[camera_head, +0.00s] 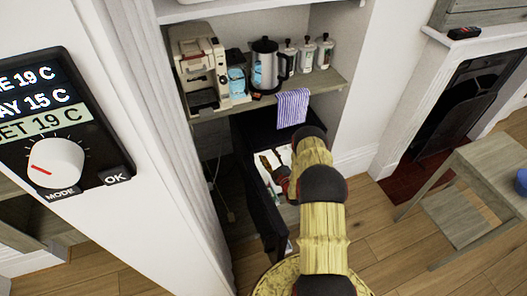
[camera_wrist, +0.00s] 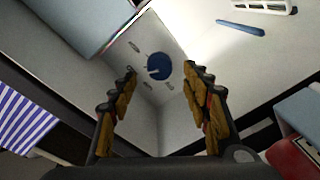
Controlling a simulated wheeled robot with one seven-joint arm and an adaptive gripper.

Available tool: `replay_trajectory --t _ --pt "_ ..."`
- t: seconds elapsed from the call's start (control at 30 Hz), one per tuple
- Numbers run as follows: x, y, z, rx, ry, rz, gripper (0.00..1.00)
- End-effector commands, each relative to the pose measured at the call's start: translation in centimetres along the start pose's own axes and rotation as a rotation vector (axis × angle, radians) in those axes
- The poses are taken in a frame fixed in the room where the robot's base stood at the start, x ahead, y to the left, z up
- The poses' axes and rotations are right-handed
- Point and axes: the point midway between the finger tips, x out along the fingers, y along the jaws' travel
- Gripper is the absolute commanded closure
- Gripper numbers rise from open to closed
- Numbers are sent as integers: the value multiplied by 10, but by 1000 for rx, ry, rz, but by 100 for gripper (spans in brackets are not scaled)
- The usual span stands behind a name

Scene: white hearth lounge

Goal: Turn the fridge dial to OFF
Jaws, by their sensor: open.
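The fridge (camera_head: 262,215) is a small black one under the shelf, its door standing open. Inside it, in the wrist view, a blue round dial (camera_wrist: 158,67) with a pale pointer mark sits on a light panel (camera_wrist: 150,45). Small labels surround the dial, too small to read. The dial is hidden in the head view. My gripper (camera_wrist: 162,73) is open and empty, its two brown-padded fingers spread left and right of the dial in the picture. I cannot tell how far the fingertips are from it, and I see no contact.
A shelf (camera_head: 345,82) above the fridge holds a coffee machine (camera_head: 200,68), a kettle (camera_head: 266,66) and several bottles. A striped cloth (camera_head: 292,108) hangs from its edge. A thermostat (camera_head: 62,125) is on the near wall at left. A wooden table (camera_head: 490,165) stands at right.

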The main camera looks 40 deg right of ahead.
Motion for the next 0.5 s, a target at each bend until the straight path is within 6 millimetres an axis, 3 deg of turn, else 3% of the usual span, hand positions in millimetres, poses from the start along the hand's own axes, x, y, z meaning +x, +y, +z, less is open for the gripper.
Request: replay_trajectory --t 0.2,0.5 --pt "29 -2 1 -1 2 0 52" --pt "38 0 0 0 0 0 52"
